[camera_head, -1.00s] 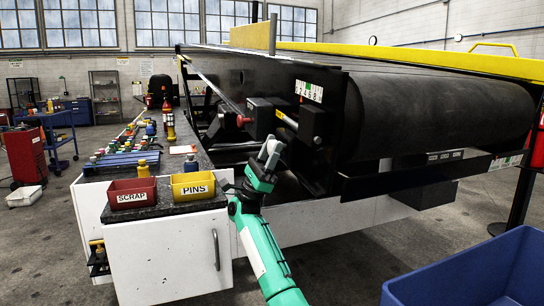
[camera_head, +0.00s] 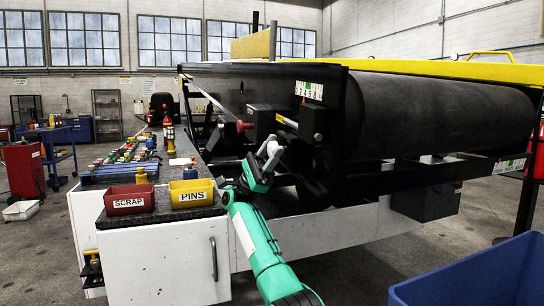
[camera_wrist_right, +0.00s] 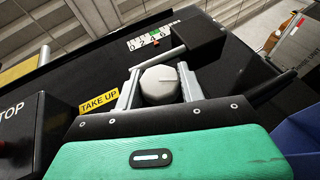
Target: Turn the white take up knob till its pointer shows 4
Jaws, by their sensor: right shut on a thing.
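The white take up knob (camera_wrist_right: 160,84) sits between the two fingers of my right gripper (camera_wrist_right: 158,88) in the right wrist view, with a finger on each side of it. The gripper is shut on it. A yellow TAKE UP label (camera_wrist_right: 99,100) is left of the knob. A scale plate with numbers (camera_wrist_right: 150,40) lies above it; the knob's pointer reading cannot be told. In the head view my right gripper (camera_head: 269,155) is at the loader's dark side frame, below the scale plate (camera_head: 309,90); the knob is hard to make out there. My left gripper is not in view.
A dark block with a bar (camera_wrist_right: 195,38) stands close above the knob. The black belt roller (camera_head: 440,115) is to the right. A bench with a red SCRAP bin (camera_head: 129,199) and a yellow PINS bin (camera_head: 192,193) is left. A blue bin (camera_head: 470,275) is front right.

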